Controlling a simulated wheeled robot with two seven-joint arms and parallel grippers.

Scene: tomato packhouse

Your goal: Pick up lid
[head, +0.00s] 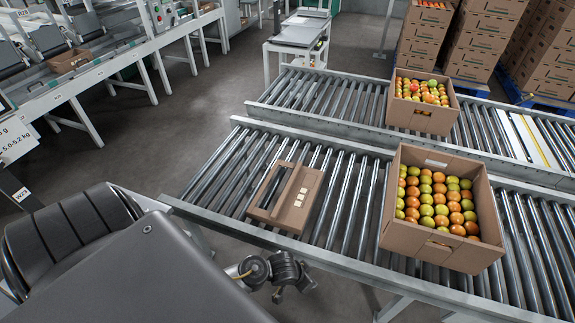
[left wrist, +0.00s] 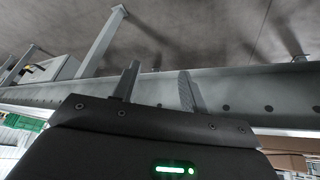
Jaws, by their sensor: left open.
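The lid (head: 297,200) appears to be the flat brown cardboard piece lying on the near roller conveyor, with pale labels and a long opening through which dark rollers show. My left gripper (head: 291,287) is below and in front of it, beyond the conveyor's near edge, apart from the lid. In the left wrist view my left gripper (left wrist: 158,70) has its two fingers spread with nothing between them, close to a grey metal beam. The lid cannot be made out for sure in that view. My right gripper is not in view.
An open carton (head: 408,237) of tomatoes stands right of the lid on the near conveyor (head: 338,200). Another tomato carton (head: 422,118) stands on the far conveyor (head: 340,100). Rollers left of the lid are clear. The near conveyor's side rail (head: 350,262) lies between gripper and lid.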

